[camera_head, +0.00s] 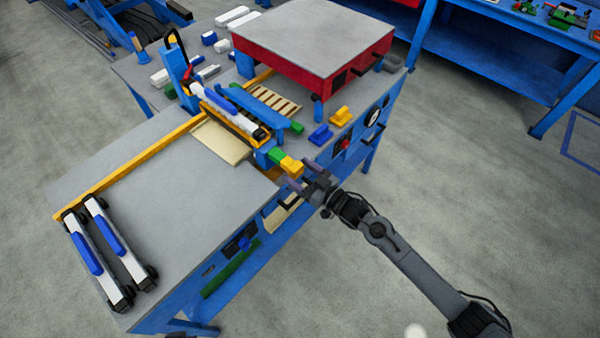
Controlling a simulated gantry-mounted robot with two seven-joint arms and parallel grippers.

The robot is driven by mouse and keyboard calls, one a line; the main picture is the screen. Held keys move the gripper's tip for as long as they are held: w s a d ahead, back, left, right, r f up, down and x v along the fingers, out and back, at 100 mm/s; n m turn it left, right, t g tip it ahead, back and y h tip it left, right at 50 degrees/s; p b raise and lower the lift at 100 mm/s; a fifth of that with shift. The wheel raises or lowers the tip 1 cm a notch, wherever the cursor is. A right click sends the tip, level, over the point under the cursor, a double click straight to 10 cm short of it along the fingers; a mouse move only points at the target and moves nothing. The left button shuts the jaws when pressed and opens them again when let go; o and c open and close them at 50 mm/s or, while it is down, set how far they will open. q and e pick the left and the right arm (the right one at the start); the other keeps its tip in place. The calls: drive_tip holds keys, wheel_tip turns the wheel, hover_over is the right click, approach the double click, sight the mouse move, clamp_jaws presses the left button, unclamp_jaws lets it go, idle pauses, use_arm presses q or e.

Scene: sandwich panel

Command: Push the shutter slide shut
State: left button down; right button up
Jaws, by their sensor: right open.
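A yellow block (291,166) with a green block (275,155) beside it sticks out at the front edge of the blue bench, near the end of the blue and white beam (228,108). I cannot tell for sure whether this is the shutter slide's handle. My right gripper (303,175) is open and empty, its two fingers pointing left toward the yellow block. It looks close to the block, but I cannot tell whether they touch. A cream panel (219,142) lies on the bench beside the beam. My left gripper is out of view.
A red box with a grey top (313,37) stands at the back of the bench. Blue and yellow blocks (342,116) sit near the front edge. Two white and blue bars (94,262) lie at the left end. The grey bench top (165,195) between is clear.

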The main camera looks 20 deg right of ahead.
sight(289, 163)
drive_tip(key=shift+c, duration=0.2)
drive_tip(key=c, duration=0.8)
drive_tip(key=shift+c, duration=0.2)
drive_tip(key=shift+w+a+f, duration=0.1)
drive_tip(key=shift+w, duration=0.05)
drive_tip(key=shift+w+a+b, duration=0.3)
drive_tip(key=shift+w+b, duration=0.1)
drive_tip(key=shift+w, duration=0.1)
drive_tip(key=shift+b+x, duration=0.45)
drive_tip(key=shift+x, duration=0.4)
drive_tip(key=shift+b+x, duration=0.4)
drive_tip(key=shift+x, duration=0.35)
drive_tip(key=o, duration=0.9)
